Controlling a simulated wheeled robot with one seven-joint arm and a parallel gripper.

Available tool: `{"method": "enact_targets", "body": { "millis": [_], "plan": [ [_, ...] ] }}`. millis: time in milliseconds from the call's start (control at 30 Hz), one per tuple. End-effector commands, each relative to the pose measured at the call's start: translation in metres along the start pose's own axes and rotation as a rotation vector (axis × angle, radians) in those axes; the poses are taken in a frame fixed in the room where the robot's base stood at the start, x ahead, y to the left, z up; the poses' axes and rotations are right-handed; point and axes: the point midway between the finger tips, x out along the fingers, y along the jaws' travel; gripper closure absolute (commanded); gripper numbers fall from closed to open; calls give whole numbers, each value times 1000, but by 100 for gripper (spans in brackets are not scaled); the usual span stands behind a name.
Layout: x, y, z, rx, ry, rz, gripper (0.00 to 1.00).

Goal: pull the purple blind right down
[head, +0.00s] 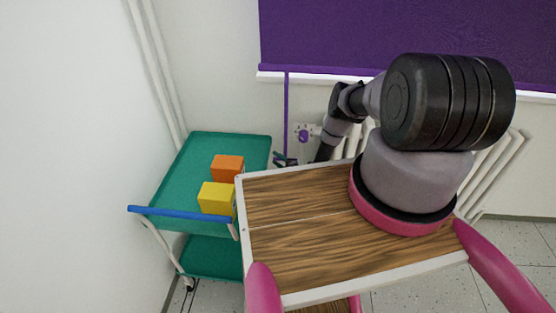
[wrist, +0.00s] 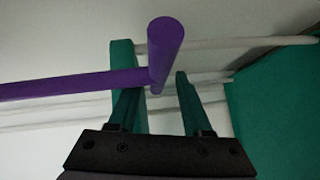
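The purple blind (head: 330,30) covers the window at the top of the head view. Its lower edge is just above the white sill, and its top is out of view. A thin purple cord (head: 286,110) hangs from the blind's left part. My gripper (head: 284,160) is small and partly hidden at the cord's lower end. In the wrist view, the green fingers of my gripper (wrist: 155,90) stand apart. A purple bar with a thick round end (wrist: 166,52) crosses in front of the left finger and shows over the gap. I cannot tell whether it touches the fingers.
A green trolley (head: 180,150) with a blue handle stands at left, carrying an orange block (head: 227,168) and a yellow block (head: 216,198). White radiator (head: 500,160) ribs lie below the window. A purple round fitting (head: 304,136) is on the wall right of the cord.

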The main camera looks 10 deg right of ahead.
Motion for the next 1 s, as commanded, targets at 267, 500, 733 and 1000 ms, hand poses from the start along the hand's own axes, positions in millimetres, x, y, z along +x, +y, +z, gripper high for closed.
{"method": "enact_targets", "body": {
  "millis": [267,500,733,1000],
  "plan": [
    [-26,0,2,5,-4,0,50],
    [-75,1,2,3,-3,-1,50],
    [-103,1,1,2,-1,0,50],
    [-108,1,0,1,0,0,50]
  ]
}}
